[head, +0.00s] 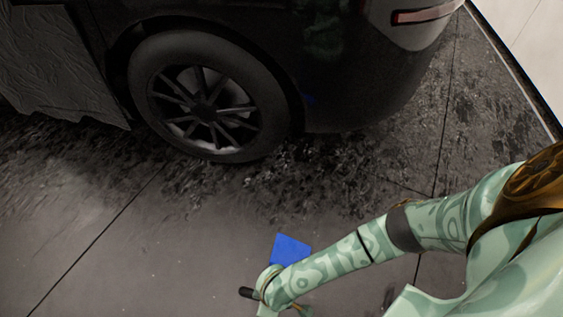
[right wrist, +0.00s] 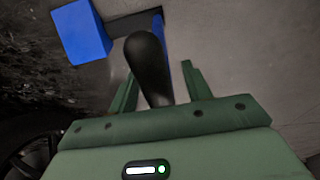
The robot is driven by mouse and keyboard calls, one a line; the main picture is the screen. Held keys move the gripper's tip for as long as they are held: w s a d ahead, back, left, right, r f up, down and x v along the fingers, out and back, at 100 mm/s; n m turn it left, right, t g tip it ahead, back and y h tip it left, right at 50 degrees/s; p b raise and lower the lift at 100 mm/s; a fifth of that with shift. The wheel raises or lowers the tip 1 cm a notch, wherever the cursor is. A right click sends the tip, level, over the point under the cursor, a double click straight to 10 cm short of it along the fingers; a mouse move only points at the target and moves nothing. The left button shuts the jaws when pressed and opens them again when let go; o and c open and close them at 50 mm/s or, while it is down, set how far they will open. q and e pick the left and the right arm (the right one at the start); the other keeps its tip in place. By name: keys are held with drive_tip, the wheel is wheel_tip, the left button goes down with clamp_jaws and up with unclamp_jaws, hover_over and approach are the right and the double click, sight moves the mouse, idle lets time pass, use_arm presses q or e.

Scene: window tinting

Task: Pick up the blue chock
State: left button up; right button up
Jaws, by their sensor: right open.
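The blue chock (head: 290,248) is on the floor in the head view, partly hidden behind my right forearm. In the right wrist view its blue block (right wrist: 82,32) is at the upper left, with a narrow blue strip further right. A thick black bar (right wrist: 148,65), which looks like part of the chock, reaches towards the camera; its end (head: 246,292) also shows beside my right wrist in the head view. My right gripper (right wrist: 158,70) is open, with the bar between its green fingers in the picture. I cannot tell whether they touch it. My left gripper is not in view.
A dark car stands at the back, with its wheel (head: 207,100) beyond the chock. A dark sheet (head: 60,60) hangs over its side at the left. The grey floor (head: 130,255) left of the chock is clear.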

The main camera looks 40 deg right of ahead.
clamp_jaws()
idle(1.4)
